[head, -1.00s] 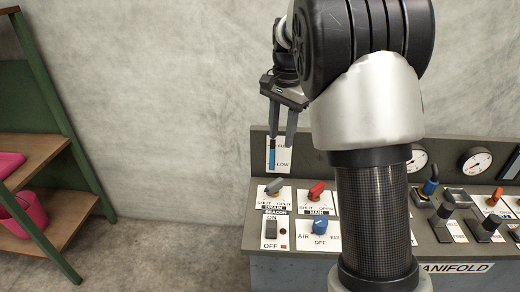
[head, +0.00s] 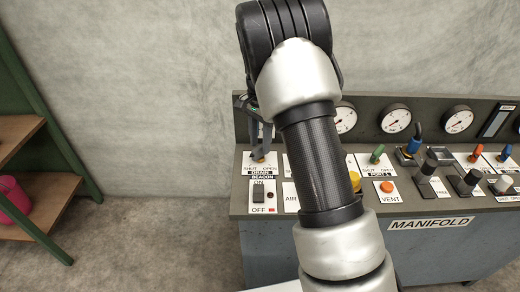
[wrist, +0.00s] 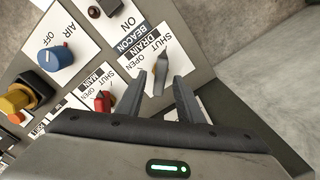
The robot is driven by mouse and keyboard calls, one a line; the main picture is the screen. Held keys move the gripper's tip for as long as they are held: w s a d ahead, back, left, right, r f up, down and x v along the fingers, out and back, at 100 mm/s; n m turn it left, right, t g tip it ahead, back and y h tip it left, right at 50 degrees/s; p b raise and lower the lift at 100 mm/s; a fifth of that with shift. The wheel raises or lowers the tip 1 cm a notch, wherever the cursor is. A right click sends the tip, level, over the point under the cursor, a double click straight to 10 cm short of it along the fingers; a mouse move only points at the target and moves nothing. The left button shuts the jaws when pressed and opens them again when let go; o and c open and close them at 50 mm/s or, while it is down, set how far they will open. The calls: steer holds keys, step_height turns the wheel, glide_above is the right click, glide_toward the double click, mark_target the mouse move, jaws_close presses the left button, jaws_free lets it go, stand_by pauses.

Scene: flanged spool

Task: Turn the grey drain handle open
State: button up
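The grey drain handle (wrist: 160,74) stands on a white plate (wrist: 150,50) marked SHUT, OPEN and DRAIN. In the wrist view my gripper (wrist: 161,80) is open, with one fingertip on each side of the handle. I see gaps between the fingers and the handle, and no clear contact. In the head view my gripper (head: 262,148) is low over the drain plate (head: 270,163) at the panel's left end. There the fingers and arm hide most of the handle. I cannot tell exactly how far the handle is turned.
Near the drain plate are the BEACON switch (head: 258,191), the red MAIN handle (wrist: 102,101) and the blue AIR knob (wrist: 55,56). Gauges (head: 395,118) line the panel's back. A green-framed shelf (head: 20,120) stands left, with open floor between.

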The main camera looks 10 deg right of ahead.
mark_target(260, 152)
steer(key=shift+f, duration=1.45)
steer(key=shift+c, duration=0.6)
jaws_close()
